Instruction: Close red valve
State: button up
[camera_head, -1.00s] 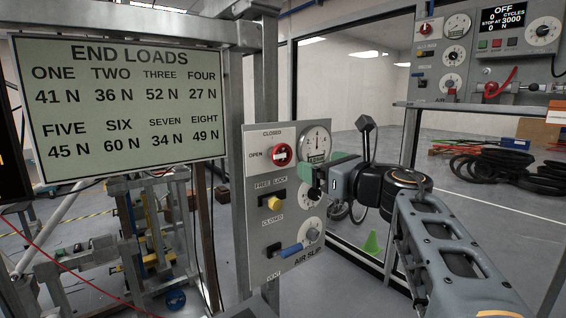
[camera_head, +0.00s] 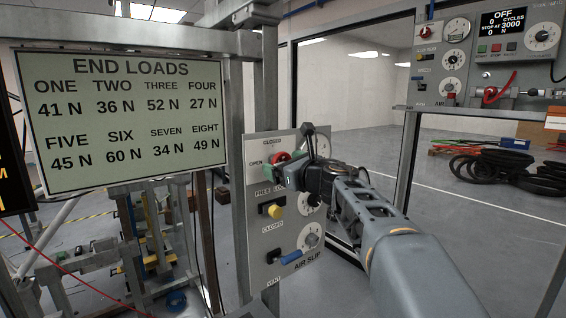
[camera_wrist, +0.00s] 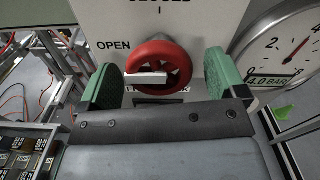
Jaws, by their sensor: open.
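The red valve (camera_wrist: 168,52) is a round red knob with a white pointer bar aimed left at the word OPEN; CLOSED is printed above it. It sits on the grey AIR SLIP panel (camera_head: 258,232). My gripper (camera_wrist: 163,76) is open, with one green finger pad on each side of the knob. The left pad is close to the pointer's tip; I cannot tell whether either pad touches. In the head view my gripper (camera_head: 279,168) covers most of the valve (camera_head: 283,156), and only a red edge shows.
A pressure gauge (camera_wrist: 288,48) is just right of the valve. Below it on the panel are a yellow knob (camera_head: 275,211) and a blue lever (camera_head: 291,257). An END LOADS board (camera_head: 125,120) stands left, beside a metal post (camera_head: 236,180).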

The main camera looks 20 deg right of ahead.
jog(key=shift+w+a, duration=0.1)
jog(key=shift+w, duration=0.2)
jog(key=c, duration=0.9)
